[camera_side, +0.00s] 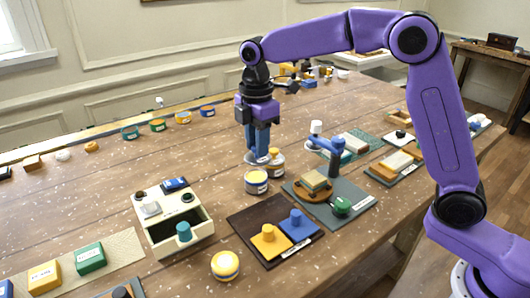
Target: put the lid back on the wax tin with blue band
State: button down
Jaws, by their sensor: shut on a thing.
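My gripper (258,157) points straight down over the middle of the table, its blue fingers shut on a pale, flat round thing that looks like a lid (252,159). An open-looking round tin (257,182) with a yellowish top and a dark band stands on the table just below and in front of the gripper, apart from the held lid. A second round tin (276,163) stands close behind and right of the fingers, partly hidden by them. A yellow round tin (225,266) with a pale top and a bluish band sits near the front edge. The band colours are too small to tell surely.
A cream box with an open drawer (181,235) stands left. A dark tray (262,247) with yellow and blue blocks is in front; a grey mat (362,212) with a wooden piece and green knob is right. Bare table lies left of the gripper.

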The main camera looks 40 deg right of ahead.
jog(key=shift+w+d+f, duration=0.25)
jog(key=shift+w+f, duration=0.25)
jog(key=shift+f, duration=0.7)
jog(key=shift+w+d+f, duration=0.2)
jog(key=shift+w+f, duration=0.25)
jog(key=shift+f, duration=0.7)
jog(key=shift+w+d+f, duration=0.25)
jog(key=shift+w+f, duration=0.25)
jog(key=shift+f, duration=0.7)
jog(key=shift+f, duration=0.2)
jog(key=shift+c, duration=1.7)
grip_release()
notch_tip(320, 180, up, 7)
